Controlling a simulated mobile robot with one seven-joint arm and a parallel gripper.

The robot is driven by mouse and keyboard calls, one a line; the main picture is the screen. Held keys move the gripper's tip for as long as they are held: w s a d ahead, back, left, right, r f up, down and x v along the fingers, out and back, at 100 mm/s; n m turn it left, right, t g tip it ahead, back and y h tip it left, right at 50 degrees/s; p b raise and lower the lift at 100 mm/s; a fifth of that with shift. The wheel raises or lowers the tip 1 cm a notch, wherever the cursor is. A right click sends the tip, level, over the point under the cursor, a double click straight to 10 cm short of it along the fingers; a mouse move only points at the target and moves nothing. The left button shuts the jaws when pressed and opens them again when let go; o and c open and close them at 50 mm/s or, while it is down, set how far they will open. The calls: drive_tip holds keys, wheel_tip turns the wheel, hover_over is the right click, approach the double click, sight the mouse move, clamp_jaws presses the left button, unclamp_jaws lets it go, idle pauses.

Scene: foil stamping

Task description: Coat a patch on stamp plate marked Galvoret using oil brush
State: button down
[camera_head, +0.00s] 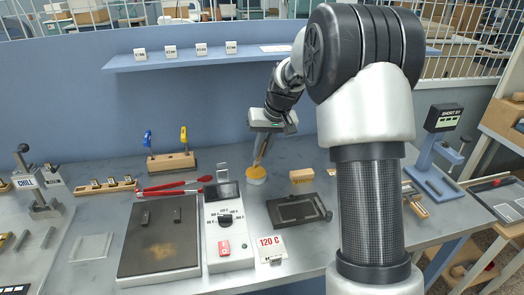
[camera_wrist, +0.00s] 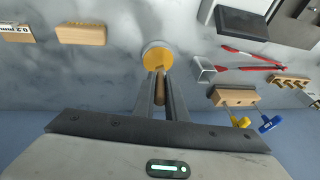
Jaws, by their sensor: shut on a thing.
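My gripper (camera_wrist: 160,98) is shut on the wooden handle of the oil brush (camera_wrist: 160,88) and points down over the bench. In the head view, my gripper (camera_head: 264,150) is left of my arm. Below it stands a small round pot with an amber top and pale base (camera_head: 256,175), which also shows in the wrist view (camera_wrist: 157,54). The brush tip is at or over the amber surface; I cannot tell how deep. No Galvoret marking is readable. A dark framed plate (camera_head: 297,211) lies to the right of the pot.
A dark slab with a brownish patch (camera_head: 160,250) lies left of a dial unit (camera_head: 228,230). A "120 C" card (camera_head: 271,247) stands in front. Red tongs (camera_head: 175,188), a wooden tool rack (camera_head: 171,163) and a wooden block (camera_head: 301,176) are nearby. A shelf (camera_head: 200,59) runs behind.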

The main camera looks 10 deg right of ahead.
drive_tip(key=shift+r+p, duration=1.5)
drive_tip(key=shift+r, duration=0.95)
